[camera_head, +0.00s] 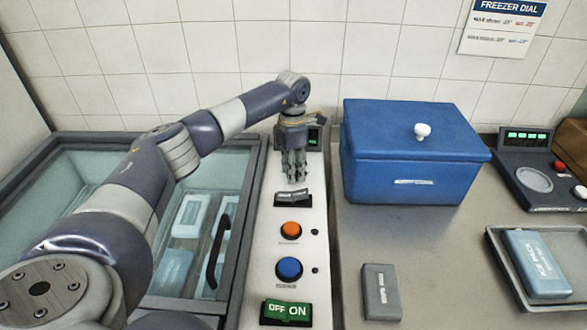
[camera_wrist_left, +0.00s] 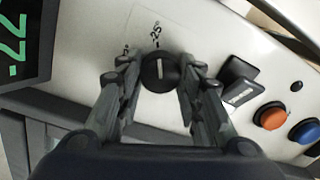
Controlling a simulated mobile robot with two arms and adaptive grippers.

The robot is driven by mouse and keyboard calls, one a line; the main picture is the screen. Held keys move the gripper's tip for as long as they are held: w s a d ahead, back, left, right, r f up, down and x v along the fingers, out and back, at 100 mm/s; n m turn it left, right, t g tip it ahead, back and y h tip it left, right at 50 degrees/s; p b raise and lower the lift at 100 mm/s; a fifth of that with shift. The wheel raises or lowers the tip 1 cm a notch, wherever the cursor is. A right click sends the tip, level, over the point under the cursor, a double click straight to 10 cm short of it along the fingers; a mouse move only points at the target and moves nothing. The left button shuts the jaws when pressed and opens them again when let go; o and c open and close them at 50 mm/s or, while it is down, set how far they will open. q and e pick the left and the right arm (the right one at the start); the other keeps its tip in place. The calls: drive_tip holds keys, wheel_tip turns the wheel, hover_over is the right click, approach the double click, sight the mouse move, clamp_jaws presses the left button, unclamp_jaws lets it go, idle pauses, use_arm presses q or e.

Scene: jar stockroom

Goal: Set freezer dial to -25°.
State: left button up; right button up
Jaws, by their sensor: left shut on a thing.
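The freezer dial is a round black knob (camera_wrist_left: 160,72) with a white pointer line. In the left wrist view the line points roughly toward a printed label that seems to read -25° (camera_wrist_left: 155,34). My left gripper (camera_wrist_left: 158,80) is shut on the knob, one finger on each side. In the head view my left gripper (camera_head: 295,178) reaches down onto the white control panel (camera_head: 308,238) and hides the dial. The green display (camera_wrist_left: 14,45) shows digits like 22, partly cut off; it is small in the head view (camera_head: 313,137). My right gripper is not in view.
Below the dial sit a black switch (camera_head: 293,198), an orange button (camera_head: 290,231), a blue button (camera_head: 289,268) and a green OFF/ON switch (camera_head: 287,312). The glass-lidded freezer (camera_head: 262,165) is left. A blue box (camera_head: 410,160) and a "FREEZER DIAL" notice (camera_head: 502,28) are right.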

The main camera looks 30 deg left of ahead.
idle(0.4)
use_arm(q)
drive_tip(key=o, duration=1.1)
drive_tip(key=shift+c, duration=0.2)
wheel_tip(320, 180, up, 12)
drive_tip(key=shift+w+a, duration=0.15)
